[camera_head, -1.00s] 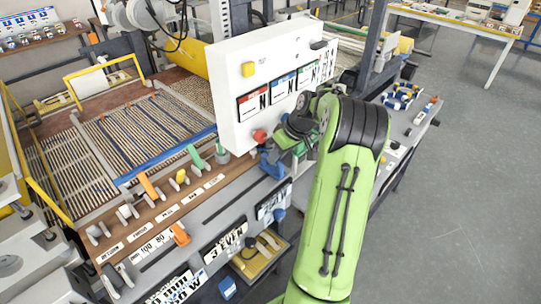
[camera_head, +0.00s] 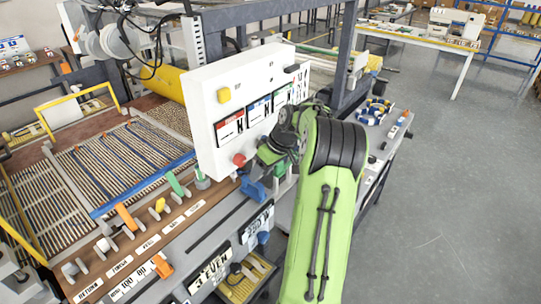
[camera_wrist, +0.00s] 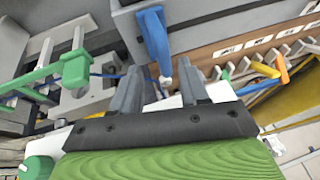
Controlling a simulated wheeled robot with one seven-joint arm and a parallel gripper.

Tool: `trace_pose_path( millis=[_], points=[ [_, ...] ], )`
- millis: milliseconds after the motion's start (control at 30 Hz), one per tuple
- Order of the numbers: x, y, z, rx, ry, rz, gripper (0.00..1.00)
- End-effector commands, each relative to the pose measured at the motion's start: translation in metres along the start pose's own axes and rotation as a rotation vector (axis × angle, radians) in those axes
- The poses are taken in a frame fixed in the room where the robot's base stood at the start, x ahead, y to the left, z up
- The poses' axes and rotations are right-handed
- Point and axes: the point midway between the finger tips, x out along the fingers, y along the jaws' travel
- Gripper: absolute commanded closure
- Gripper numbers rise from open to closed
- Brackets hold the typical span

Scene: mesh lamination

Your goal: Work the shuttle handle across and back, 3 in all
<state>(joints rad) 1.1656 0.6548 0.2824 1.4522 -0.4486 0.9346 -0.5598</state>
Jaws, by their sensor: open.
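A blue handle (camera_wrist: 155,42) hangs from a grey block in the wrist view, its lower end narrowing to a pale tip. It looks like the shuttle handle, but I cannot be sure. My gripper (camera_wrist: 160,88) is open, with two grey fingers apart. The handle's tip shows between and beyond the fingertips; contact cannot be told. In the head view a blue part (camera_head: 252,190) sits at the bench's front edge, just below my wrist, and is probably the same handle. My fingers are mostly hidden there by my green arm.
A white control panel (camera_head: 209,149) with a red knob (camera_head: 239,160) stands close behind my wrist. Coloured levers, such as an orange one (camera_head: 125,216) and a green one (camera_head: 175,184), line the bench to the left. The floor (camera_head: 450,200) at right is clear.

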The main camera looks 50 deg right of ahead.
Motion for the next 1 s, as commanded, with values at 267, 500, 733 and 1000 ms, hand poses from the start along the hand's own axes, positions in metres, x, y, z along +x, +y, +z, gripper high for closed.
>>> trace_pose_path(
  millis=[267, 500, 733, 1000],
  points=[
    [-0.085, 0.002, -0.001, 0.002, 0.004, 0.007, 0.56],
    [-0.129, 0.001, -0.001, 0.002, 0.003, 0.004, 0.56],
    [-0.132, 0.001, 0.000, 0.002, 0.002, 0.004, 0.56],
    [-0.131, 0.001, 0.000, 0.002, 0.002, 0.003, 0.56]
  ],
)
